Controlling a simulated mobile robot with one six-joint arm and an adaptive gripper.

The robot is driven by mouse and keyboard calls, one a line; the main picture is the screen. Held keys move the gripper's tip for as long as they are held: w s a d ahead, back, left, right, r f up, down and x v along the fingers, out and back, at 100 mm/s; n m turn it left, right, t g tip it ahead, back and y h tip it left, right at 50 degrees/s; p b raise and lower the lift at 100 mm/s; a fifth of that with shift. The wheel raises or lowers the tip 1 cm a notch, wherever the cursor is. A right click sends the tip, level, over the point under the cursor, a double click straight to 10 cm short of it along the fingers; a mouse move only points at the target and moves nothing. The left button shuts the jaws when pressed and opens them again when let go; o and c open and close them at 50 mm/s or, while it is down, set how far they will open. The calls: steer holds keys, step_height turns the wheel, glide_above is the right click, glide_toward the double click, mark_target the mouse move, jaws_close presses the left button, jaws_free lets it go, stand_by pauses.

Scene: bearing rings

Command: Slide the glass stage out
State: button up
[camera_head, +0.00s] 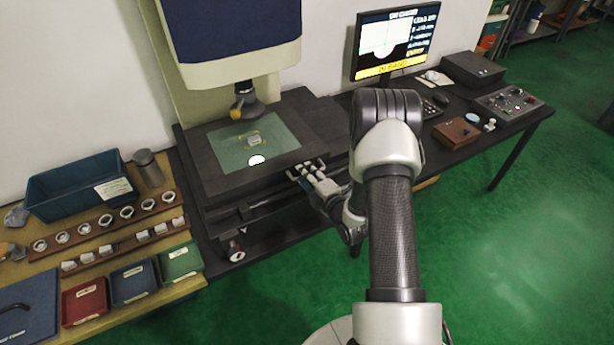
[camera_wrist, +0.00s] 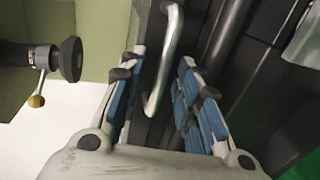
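The glass stage (camera_head: 228,150) is a pale green plate set in the dark table of the measuring machine, below its lens. A small ring-like part (camera_head: 254,141) lies on it, with a bright white spot nearby. A metal handle (camera_head: 318,163) stands at the stage table's front right edge. My gripper (camera_head: 308,174) reaches this handle. In the wrist view the handle (camera_wrist: 172,55) runs between the two blue-padded fingers of my gripper (camera_wrist: 160,72). The fingers are apart, with gaps visible on both sides of the handle.
The lens barrel (camera_head: 246,104) with a yellow knob hangs over the stage. A monitor (camera_head: 393,42) and control box (camera_head: 508,102) are at right. Left, a wooden bench holds a blue bin (camera_head: 70,193), rows of rings and coloured trays (camera_head: 132,281). The green floor in front is clear.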

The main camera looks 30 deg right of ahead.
steer(key=shift+w, duration=0.15)
jaws_close()
stand_by(0.4)
stand_by(0.4)
